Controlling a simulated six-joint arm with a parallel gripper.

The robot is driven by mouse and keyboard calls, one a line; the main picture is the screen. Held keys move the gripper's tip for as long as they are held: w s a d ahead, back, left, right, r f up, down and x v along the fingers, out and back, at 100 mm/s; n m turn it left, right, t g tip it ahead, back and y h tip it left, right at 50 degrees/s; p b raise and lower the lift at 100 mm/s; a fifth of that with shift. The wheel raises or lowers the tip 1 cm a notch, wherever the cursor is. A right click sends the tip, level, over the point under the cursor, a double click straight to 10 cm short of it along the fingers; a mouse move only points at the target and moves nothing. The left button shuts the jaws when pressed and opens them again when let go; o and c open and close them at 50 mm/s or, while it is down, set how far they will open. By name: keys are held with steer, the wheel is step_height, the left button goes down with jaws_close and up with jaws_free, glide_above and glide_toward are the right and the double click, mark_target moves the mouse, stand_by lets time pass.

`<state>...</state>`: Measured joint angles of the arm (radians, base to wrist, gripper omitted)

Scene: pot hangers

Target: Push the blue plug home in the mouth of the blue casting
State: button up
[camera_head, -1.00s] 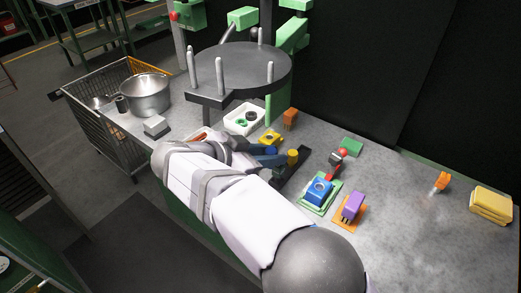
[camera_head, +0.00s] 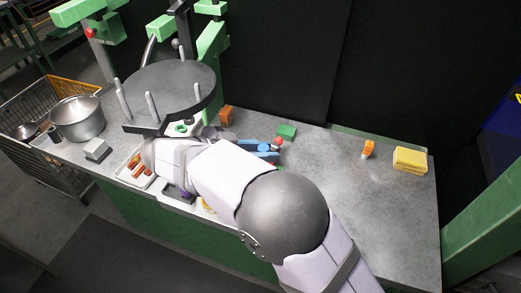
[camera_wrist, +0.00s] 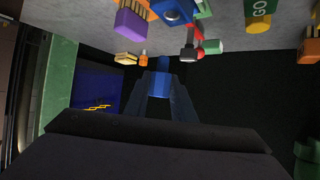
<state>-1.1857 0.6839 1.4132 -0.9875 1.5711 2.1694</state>
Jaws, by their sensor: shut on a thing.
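My gripper (camera_head: 262,148) reaches over the bench in the head view, with its blue fingers level above the surface. In the wrist view my gripper (camera_wrist: 160,92) is shut on the blue plug (camera_wrist: 160,82), held between the fingertips. The blue casting (camera_wrist: 175,14) shows at the top edge of the wrist view, partly cut off, with a dark round mouth. The plug is apart from the casting. In the head view my arm hides the casting.
The bench's right side is mostly clear.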

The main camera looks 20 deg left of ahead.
steer(key=shift+w+r, duration=0.2)
steer(key=shift+r, duration=0.1)
steer(key=shift+w+f+b, duration=0.2)
steer(key=shift+f+b, duration=0.25)
steer(key=shift+f, duration=0.75)
steer(key=shift+s+f, duration=0.15)
steer(key=shift+f, duration=0.5)
steer(key=shift+f+b, duration=0.65)
steer(key=shift+f, duration=0.6)
steer(key=shift+c, duration=0.2)
steer(key=shift+b, duration=1.55)
steer(key=shift+f+b, duration=1.45)
steer(key=shift+b, duration=0.3)
steer(key=o, duration=1.1)
steer(key=shift+s, duration=0.1)
